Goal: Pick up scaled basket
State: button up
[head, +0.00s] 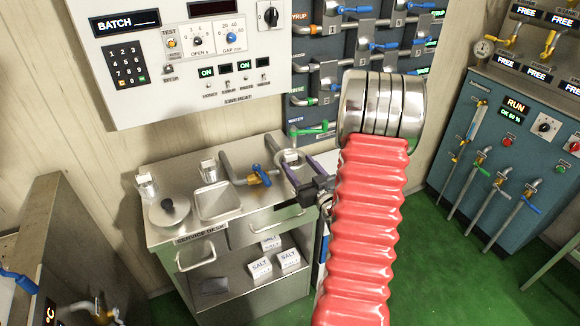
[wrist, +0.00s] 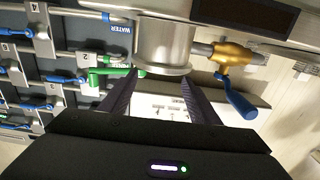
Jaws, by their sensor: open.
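No thing is plainly recognisable as a basket. In the wrist view a metal cylinder (wrist: 163,48) with a rim, probably the same vessel, is just past my fingertips. My gripper (head: 304,166) is open, its dark purple fingers reaching toward the vessel. In the wrist view my gripper (wrist: 160,82) has one finger on each side of the rim, with nothing clamped. I cannot tell whether the fingers touch it.
A pipe with a brass valve and blue handle (head: 261,177) stands left of the vessel; it also shows in the wrist view (wrist: 232,54). Valve pipes (head: 365,45) line the wall behind. Green floor (head: 440,260) is clear at right.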

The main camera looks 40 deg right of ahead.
aim_at(292, 157)
jog(key=shift+w+d, duration=0.15)
jog(key=shift+w, duration=0.3)
jog(key=shift+x, duration=2.65)
jog(key=shift+f, duration=0.1)
jog(key=shift+c, duration=0.7)
jog(key=c, duration=1)
